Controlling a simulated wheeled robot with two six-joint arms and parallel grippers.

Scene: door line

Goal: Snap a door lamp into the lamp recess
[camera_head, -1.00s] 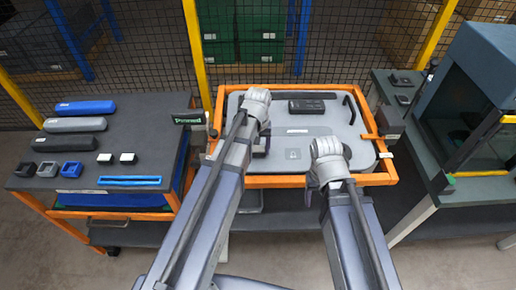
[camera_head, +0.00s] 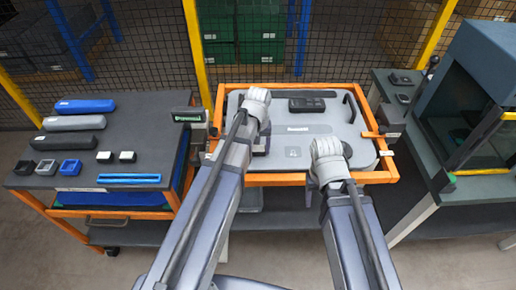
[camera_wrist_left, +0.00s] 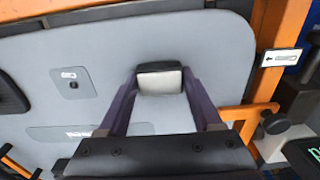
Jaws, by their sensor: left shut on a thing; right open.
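A grey door panel (camera_head: 345,135) lies flat in an orange frame (camera_head: 300,181); it also fills much of the left wrist view (camera_wrist_left: 45,55). My left gripper (camera_head: 262,143) is over the panel's left part. In the left wrist view, my left gripper (camera_wrist_left: 160,90) is shut on a small door lamp (camera_wrist_left: 160,80) with a pale face and a dark end. I cannot tell whether the lamp touches the panel; the lamp recess is not clearly visible. My right gripper (camera_head: 328,160) is open over the panel's lower right, its fingers mostly hidden by the wrist.
A dark table at left holds two white-topped lamps (camera_head: 116,157), several small square parts (camera_head: 48,168), long handles (camera_head: 80,122) and a blue strip (camera_head: 128,179). A dark part (camera_head: 307,105) lies on the panel. A glass-fronted cabinet (camera_head: 475,110) stands at right.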

